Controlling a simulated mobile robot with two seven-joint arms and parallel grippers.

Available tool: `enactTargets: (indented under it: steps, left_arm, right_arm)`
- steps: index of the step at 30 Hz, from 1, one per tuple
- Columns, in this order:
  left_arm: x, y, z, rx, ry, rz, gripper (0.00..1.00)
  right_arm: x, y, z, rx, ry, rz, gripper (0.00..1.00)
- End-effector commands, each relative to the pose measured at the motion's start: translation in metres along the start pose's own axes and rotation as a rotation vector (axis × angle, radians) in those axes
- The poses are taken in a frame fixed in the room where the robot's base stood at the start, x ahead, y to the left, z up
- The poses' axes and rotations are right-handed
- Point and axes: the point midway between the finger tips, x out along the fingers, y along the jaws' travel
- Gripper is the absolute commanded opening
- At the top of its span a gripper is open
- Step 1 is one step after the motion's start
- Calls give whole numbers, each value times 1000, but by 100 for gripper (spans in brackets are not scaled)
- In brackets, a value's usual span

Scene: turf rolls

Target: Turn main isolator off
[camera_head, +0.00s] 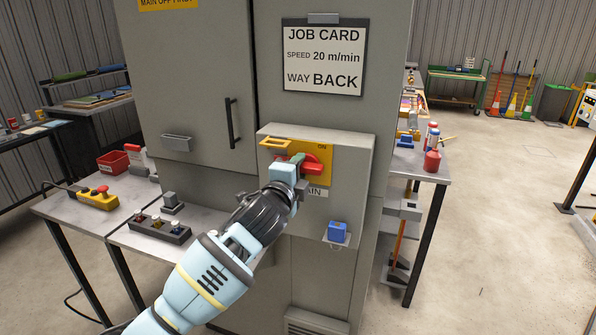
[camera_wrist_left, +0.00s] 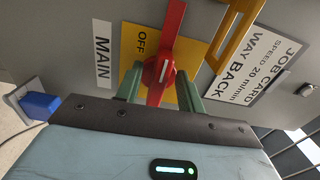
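The main isolator is a red rotary handle (camera_head: 313,164) on a yellow plate (camera_head: 322,179), on a grey box on the cabinet front. The handle lies roughly level across the plate. ON shows at the plate's upper right. In the left wrist view the red handle (camera_wrist_left: 157,75) runs up the picture, with OFF beside it. My left gripper (camera_head: 296,167) is at the handle. Its green fingers (camera_wrist_left: 159,82) stand on either side of the handle, with small gaps showing, so it looks open around it. My right gripper is not in view.
An orange bracket (camera_head: 275,143) sits just above the handle, close to my gripper. A blue block (camera_head: 337,231) is mounted below. A job card (camera_head: 324,57) hangs above. A button box (camera_head: 158,228) lies on the left bench; a side table (camera_head: 432,169) stands right. Open floor lies right.

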Motion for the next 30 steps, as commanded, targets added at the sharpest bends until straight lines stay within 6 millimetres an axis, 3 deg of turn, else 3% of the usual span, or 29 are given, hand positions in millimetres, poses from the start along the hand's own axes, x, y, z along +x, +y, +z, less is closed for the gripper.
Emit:
enactTargets:
  steps: [7,21,30]
  left_arm:
    - [-8,1,1,1,-1,0,38]
    - [-65,0,0,0,0,0,38]
    - [-78,0,0,0,0,0,38]
  right_arm:
    - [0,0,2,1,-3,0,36]
    - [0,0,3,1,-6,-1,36]
    - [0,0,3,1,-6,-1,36]
